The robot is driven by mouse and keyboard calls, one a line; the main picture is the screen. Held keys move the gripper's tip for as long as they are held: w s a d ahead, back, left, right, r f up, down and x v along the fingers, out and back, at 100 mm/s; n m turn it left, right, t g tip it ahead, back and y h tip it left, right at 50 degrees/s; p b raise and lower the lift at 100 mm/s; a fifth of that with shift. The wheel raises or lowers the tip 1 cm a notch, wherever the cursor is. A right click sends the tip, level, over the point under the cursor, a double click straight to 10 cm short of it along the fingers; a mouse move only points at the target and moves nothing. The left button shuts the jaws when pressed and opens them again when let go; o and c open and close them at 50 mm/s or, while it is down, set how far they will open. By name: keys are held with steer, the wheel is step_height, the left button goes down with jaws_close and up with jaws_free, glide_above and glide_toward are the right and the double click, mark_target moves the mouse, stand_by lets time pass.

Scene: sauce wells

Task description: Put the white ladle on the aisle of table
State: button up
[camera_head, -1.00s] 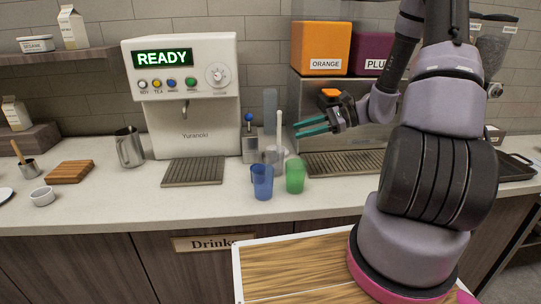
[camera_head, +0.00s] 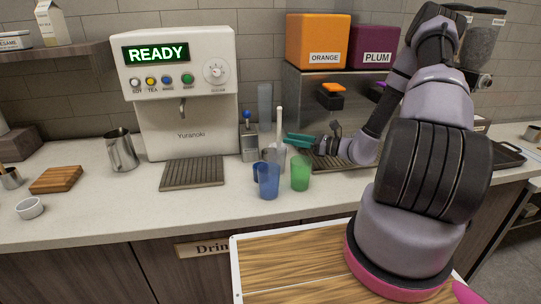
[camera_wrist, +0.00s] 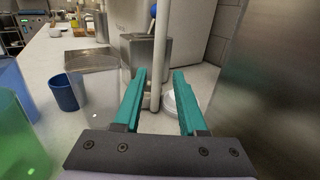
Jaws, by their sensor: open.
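The white ladle shows as an upright pale handle (camera_head: 280,122) on the counter (camera_head: 120,205), beside the drinks machine. Its lower end is hard to make out behind the cups. In the wrist view the handle (camera_wrist: 162,45) rises upright just beyond and between my fingertips. My gripper (camera_head: 290,139) has teal fingers and is level with the handle's lower part, on its right side. In the wrist view my gripper (camera_wrist: 159,78) is open, with the fingers on either side of the handle's line. I cannot tell whether they touch it.
A blue cup (camera_head: 268,180) and a green cup (camera_head: 301,172) stand close in front. A steel container with a blue knob (camera_head: 249,142) is just left of the handle. A wood-topped surface with a white rim (camera_head: 234,262) lies below the counter.

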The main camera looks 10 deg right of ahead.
steer(key=x, duration=0.5)
steer(key=shift+a+f, duration=0.2)
steer(key=shift+f, duration=0.2)
jaws_close()
stand_by(1.0)
